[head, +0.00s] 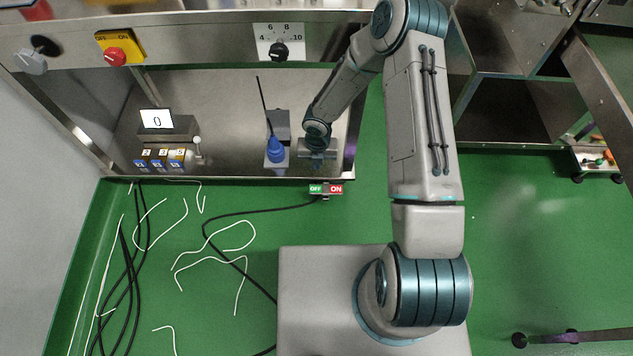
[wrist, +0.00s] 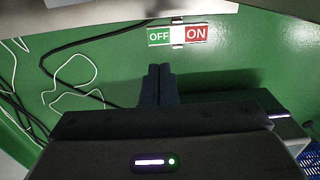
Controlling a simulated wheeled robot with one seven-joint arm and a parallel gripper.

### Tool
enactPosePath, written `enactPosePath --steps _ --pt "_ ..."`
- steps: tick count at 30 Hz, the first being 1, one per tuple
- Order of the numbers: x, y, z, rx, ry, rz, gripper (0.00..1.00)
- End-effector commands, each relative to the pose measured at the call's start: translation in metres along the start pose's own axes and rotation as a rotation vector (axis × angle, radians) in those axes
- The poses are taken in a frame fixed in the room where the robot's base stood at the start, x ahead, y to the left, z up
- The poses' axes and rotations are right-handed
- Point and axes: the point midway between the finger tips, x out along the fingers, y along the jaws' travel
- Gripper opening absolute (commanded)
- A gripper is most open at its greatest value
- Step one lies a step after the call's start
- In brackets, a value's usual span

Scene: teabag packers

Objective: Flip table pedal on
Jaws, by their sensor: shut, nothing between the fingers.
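The table pedal (head: 326,190) is a small switch at the table's lower front edge, with a green OFF half on the left and a red ON half on the right. It also shows in the wrist view (wrist: 178,36), with a small light and dark piece between the two labels. My gripper (wrist: 159,70) is shut and empty. In the wrist picture its fingertips lie just below the OFF label, apart from it; the exact distance is unclear. In the head view my gripper's body is over the table's front part, just above the pedal in the picture, and its fingertips cannot be made out.
The metal table (head: 235,179) holds a blue-topped device (head: 276,150), a display reading 0 (head: 157,119) and several small switches. A red knob on a yellow box (head: 115,57) and a dial (head: 279,51) are on the upper panel. Black and white cables lie on the green floor.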

Motion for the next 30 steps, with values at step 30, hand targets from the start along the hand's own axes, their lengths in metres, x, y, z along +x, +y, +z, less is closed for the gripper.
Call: enactPosePath --steps 30 --pt "0.131 -0.001 0.0 0.004 0.0 -0.001 0.0"
